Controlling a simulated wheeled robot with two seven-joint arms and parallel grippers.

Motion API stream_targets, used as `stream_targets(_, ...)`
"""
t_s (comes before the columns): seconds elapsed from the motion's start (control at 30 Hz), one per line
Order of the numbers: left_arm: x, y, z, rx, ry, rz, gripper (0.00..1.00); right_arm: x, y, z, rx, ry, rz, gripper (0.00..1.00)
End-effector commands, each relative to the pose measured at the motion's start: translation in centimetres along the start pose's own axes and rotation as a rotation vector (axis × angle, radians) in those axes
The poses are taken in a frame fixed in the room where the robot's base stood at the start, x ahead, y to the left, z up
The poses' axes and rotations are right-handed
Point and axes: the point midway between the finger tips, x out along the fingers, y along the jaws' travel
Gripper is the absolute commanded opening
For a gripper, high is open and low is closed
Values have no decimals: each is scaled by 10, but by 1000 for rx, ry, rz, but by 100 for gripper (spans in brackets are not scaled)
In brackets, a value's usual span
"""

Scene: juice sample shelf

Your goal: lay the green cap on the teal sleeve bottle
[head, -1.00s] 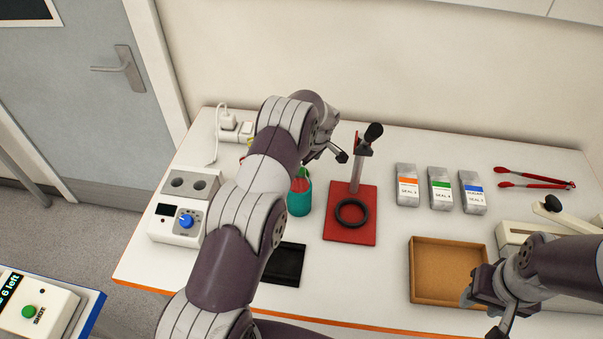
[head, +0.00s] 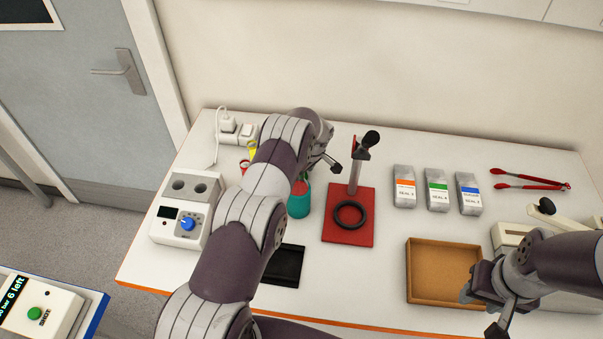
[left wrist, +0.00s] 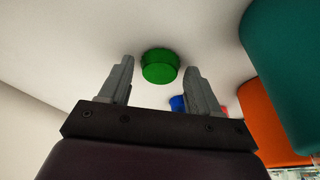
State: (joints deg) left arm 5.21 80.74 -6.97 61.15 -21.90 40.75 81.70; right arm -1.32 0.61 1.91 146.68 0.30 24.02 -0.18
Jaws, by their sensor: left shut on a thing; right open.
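The teal sleeve bottle (head: 299,206) stands upright on the white table, left of the red stand; red shows at its top, and my left arm partly covers it. A large teal shape (left wrist: 288,70), which looks like its sleeve, fills the upper right of the left wrist view. The green cap (left wrist: 160,66) is between the fingertips of my left gripper (left wrist: 160,72), which is shut on it, to the left of the teal shape. My right gripper (head: 490,302) is open beside the wooden tray.
The red stand (head: 364,232) with a black ring and upright post is close right of the bottle. A black tray (head: 286,265) lies in front. The wooden tray (head: 443,298) is farther right. A device with a blue knob (head: 178,228) stands left. An orange shape (left wrist: 262,115) adjoins the teal one.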

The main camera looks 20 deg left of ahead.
Motion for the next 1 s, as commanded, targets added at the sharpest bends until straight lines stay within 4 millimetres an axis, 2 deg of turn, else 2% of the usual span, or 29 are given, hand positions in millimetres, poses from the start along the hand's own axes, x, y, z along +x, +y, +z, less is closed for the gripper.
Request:
stream_targets(0.07,-10,2,-4,-2,3,6,34,8,0,1,0,0,0,43)
stream_targets(0.3,-66,1,-19,-1,3,6,34,31,0,4,0,0,0,43)
stream_targets(0.43,-94,3,-26,0,2,5,34,31,0,4,0,0,0,43)
stream_targets(0.57,-138,6,-37,4,3,8,34,18,0,2,0,0,0,43)
stream_targets(0.7,-198,-11,-39,27,2,12,34,-9,0,-1,0,0,0,43)
stream_targets(0.8,-224,-29,-33,77,1,23,34,-24,0,-3,0,0,0,43)
stream_targets(0.9,-243,-49,-23,142,0,40,34,-36,0,-4,0,0,0,43)
stream_targets(1.0,-252,-70,-11,215,-1,61,34,-45,0,-5,0,0,0,43)
